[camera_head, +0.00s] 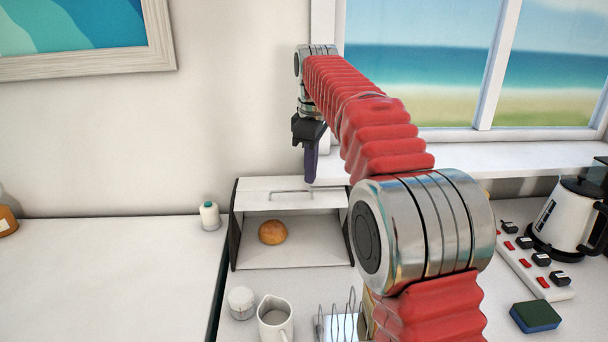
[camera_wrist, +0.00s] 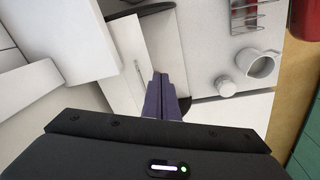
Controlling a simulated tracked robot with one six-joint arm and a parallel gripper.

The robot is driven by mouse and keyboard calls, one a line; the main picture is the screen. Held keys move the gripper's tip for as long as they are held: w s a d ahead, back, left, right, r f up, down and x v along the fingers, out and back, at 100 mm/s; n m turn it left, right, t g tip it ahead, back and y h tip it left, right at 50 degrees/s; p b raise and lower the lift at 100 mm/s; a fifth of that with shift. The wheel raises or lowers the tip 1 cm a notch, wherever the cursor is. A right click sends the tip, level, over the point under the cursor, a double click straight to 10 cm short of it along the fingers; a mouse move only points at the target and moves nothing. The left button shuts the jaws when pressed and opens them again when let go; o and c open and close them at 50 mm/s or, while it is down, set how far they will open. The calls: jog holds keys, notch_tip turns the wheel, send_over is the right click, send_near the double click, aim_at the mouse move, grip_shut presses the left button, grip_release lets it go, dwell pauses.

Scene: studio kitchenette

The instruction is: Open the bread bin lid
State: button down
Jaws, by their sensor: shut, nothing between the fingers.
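The bread bin (camera_head: 237,225) stands on the counter below the window, with dark side edges. Its front is uncovered and a round bun (camera_head: 272,232) shows inside. The white lid (camera_head: 255,187) is at the top of the bin, raised clear of the opening, with a thin bar handle (camera_head: 291,191). The lid's handle also shows in the wrist view (camera_wrist: 139,72). My gripper (camera_head: 310,180) points down just above the lid, apart from the handle as far as I can see. Its purple fingers (camera_wrist: 161,80) are together and hold nothing.
A small white bottle (camera_head: 209,215) stands left of the bin. A lidded jar (camera_head: 241,302), a white jug (camera_head: 275,318) and a wire rack (camera_head: 340,323) stand in front. A kettle (camera_head: 568,215), power strip (camera_head: 535,262) and sponge (camera_head: 535,316) are right. The left counter is mostly clear.

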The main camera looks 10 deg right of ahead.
jog(key=s+d+f+m+t, duration=0.25)
jog(key=s+m, duration=0.25)
jog(key=s, duration=0.9)
jog(key=s+d+f+m+t, duration=0.1)
jog(key=s+d+m, duration=0.25)
jog(key=s, duration=0.95)
jog(key=s+f+m, duration=0.4)
jog(key=s+f, duration=0.3)
jog(key=s, duration=0.2)
jog(key=shift+f, duration=0.4)
jog(key=shift+s+t, duration=0.15)
jog(key=shift+t, duration=0.1)
